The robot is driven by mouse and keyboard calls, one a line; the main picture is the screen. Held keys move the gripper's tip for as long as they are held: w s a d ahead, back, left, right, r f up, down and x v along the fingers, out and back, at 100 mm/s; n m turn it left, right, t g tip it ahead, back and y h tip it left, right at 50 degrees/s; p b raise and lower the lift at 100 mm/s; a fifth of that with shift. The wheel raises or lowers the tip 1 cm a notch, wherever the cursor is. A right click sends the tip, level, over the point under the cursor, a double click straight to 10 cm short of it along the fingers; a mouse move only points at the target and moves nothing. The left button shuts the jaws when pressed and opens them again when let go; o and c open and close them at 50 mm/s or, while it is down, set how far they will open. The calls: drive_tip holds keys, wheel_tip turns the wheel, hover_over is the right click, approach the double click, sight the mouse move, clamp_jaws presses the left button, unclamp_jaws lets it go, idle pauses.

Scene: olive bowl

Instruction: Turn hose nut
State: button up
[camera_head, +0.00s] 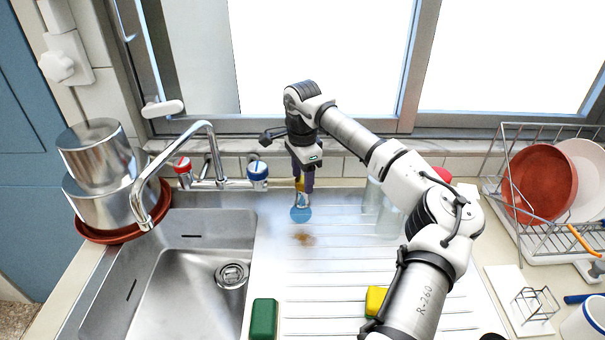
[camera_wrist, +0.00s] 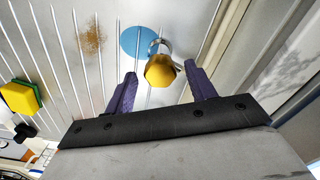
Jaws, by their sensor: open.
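A yellow faceted piece, which looks like the hose nut (camera_wrist: 162,72), shows between my fingers in the wrist view. Behind it is a shiny metal fitting (camera_wrist: 160,47), over a round blue patch (camera_wrist: 133,39) on the drainboard. In the head view the nut (camera_head: 299,184) is small and partly covered by my fingers, with the blue patch (camera_head: 300,215) below it. My gripper (camera_head: 303,188) points down there; in the wrist view my gripper (camera_wrist: 160,73) is open, one purple finger on each side of the nut. I cannot tell whether either finger touches it.
A tap (camera_head: 200,165) with red and blue knobs and the sink (camera_head: 185,270) lie left. Clear glasses (camera_head: 388,215) stand right of my gripper. A green sponge (camera_head: 264,318), a yellow sponge (camera_head: 376,300) and a dish rack (camera_head: 545,190) are around. The window wall is close behind.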

drive_tip(key=c, duration=1)
drive_tip(key=shift+o, duration=0.2)
drive_tip(key=shift+m, duration=0.4)
drive_tip(key=m+b, duration=0.2)
drive_tip(key=shift+m, duration=0.4)
drive_tip(key=m+b, duration=0.2)
drive_tip(key=m, duration=0.2)
drive_tip(key=shift+m, duration=0.3)
drive_tip(key=m+b, duration=0.2)
drive_tip(key=m, duration=0.5)
drive_tip(key=m+b, duration=0.2)
drive_tip(key=m, duration=0.4)
drive_tip(key=shift+m, duration=0.3)
